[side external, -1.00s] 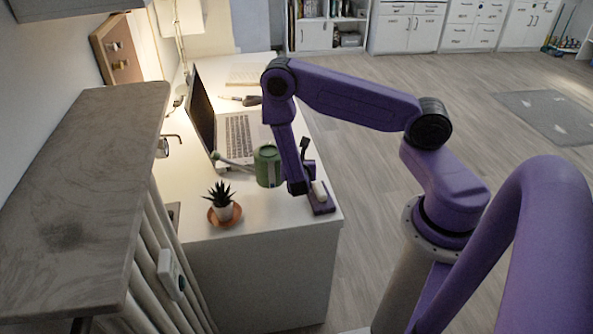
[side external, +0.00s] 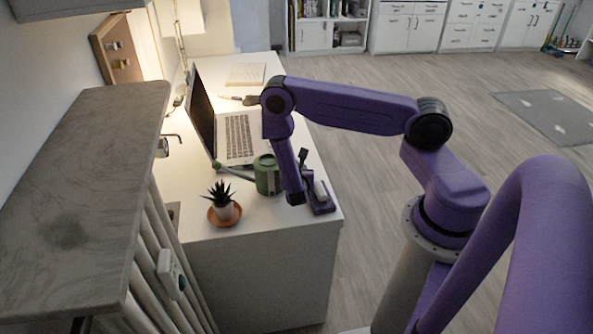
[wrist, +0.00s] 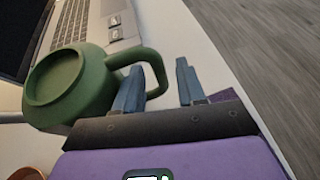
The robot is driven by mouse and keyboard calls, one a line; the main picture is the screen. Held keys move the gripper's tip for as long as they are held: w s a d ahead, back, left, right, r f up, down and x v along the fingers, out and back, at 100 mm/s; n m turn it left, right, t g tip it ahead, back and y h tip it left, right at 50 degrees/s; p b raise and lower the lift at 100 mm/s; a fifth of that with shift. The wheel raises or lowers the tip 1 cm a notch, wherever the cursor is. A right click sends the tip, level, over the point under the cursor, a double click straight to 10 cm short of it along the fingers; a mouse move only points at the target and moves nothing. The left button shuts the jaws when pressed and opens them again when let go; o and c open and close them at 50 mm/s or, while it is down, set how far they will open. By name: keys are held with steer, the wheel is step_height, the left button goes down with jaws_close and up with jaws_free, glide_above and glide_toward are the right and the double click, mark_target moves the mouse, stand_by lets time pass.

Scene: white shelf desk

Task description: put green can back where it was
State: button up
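The green can (side external: 266,176) is upright at the near end of the white desk, with its long spout pointing left toward the laptop. It appears to rest on the desk, though its base is partly hard to see. In the wrist view the can (wrist: 83,85) shows a round face and a looped handle on its right. My gripper (wrist: 160,65) is open, with one finger on each side of the handle's outer bar. A gap shows between the bar and the right finger.
A potted plant (side external: 223,208) on an orange saucer stands at the near left of the can. An open laptop (side external: 238,138) is behind it. A book (side external: 245,74) lies farther back. The desk's right edge is close to my gripper.

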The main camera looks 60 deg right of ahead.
steer(key=shift+a+r, duration=0.15)
steer(key=shift+r, duration=0.05)
steer(key=v, duration=1.1)
steer(key=s+a+r+m+g+y, duration=0.1)
steer(key=s+a+r+m+g, duration=0.1)
steer(key=s+r+m, duration=0.3)
steer(key=s+a+r+m+g, duration=0.1)
steer(key=a+r+m+g, duration=0.15)
steer(key=r, duration=0.45)
steer(key=s+a+r+m+g+y, duration=0.1)
steer(key=s+a+r+m+y, duration=0.1)
steer(key=s+r+y, duration=0.3)
steer(key=s+a+r+m+g+y, duration=0.2)
steer(key=s+a+r+y, duration=0.2)
steer(key=s, duration=0.6)
steer(key=shift+s+r+m+y, duration=0.25)
steer(key=shift+r+m+y, duration=0.1)
steer(key=shift+r+y, duration=0.35)
